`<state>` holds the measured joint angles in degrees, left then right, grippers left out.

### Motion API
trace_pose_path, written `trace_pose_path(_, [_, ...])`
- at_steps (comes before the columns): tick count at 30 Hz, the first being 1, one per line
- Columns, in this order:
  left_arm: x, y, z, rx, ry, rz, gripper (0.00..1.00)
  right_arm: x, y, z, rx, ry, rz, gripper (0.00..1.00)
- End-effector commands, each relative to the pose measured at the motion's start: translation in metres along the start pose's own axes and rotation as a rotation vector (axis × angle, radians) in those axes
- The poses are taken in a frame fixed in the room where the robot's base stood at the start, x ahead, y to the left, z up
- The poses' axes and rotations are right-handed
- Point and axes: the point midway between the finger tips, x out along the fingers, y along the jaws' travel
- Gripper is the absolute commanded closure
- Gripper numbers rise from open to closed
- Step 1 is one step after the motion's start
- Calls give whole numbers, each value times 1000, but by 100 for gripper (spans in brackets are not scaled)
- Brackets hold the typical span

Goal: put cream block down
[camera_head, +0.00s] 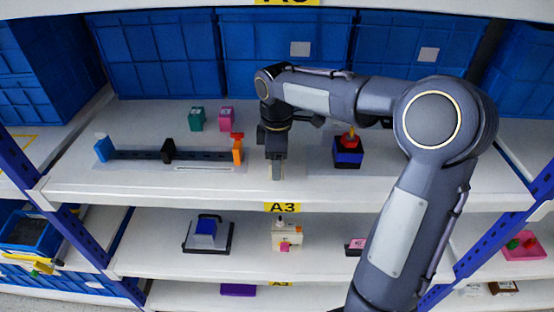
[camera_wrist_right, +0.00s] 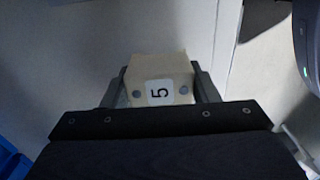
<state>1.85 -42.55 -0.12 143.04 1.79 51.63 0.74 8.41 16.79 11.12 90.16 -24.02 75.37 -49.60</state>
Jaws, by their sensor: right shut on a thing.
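My right gripper (camera_head: 276,168) points down over the upper shelf, near its front edge. In the right wrist view the cream block (camera_wrist_right: 158,72) sits between the two fingers, and the gripper is shut on it. The block has a white label with a black "5" and two grey dots on its visible face. In the head view the gripper mostly hides the block. I cannot tell whether its underside touches the shelf. My left gripper is not in view.
On the upper shelf (camera_head: 110,187), a dark rail (camera_head: 205,156) with blue, black and orange parts lies left of the gripper. A blue-and-black box with a red-and-yellow top (camera_head: 348,152) stands right. Green (camera_head: 197,119) and pink (camera_head: 226,117) blocks stand behind. Blue crates line the back.

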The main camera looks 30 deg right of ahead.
Motion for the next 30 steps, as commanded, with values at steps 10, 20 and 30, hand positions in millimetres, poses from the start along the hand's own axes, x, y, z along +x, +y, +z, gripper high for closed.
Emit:
trace_pose_path(10, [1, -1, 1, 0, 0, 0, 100, 3, 0, 0, 0, -1, 0, 39])
trace_pose_path(20, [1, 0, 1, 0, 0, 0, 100, 3, 0, 0, 0, -1, -1, 24])
trace_pose_path(30, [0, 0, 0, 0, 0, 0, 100, -34, 1, 0, 1, 1, 4, 24])
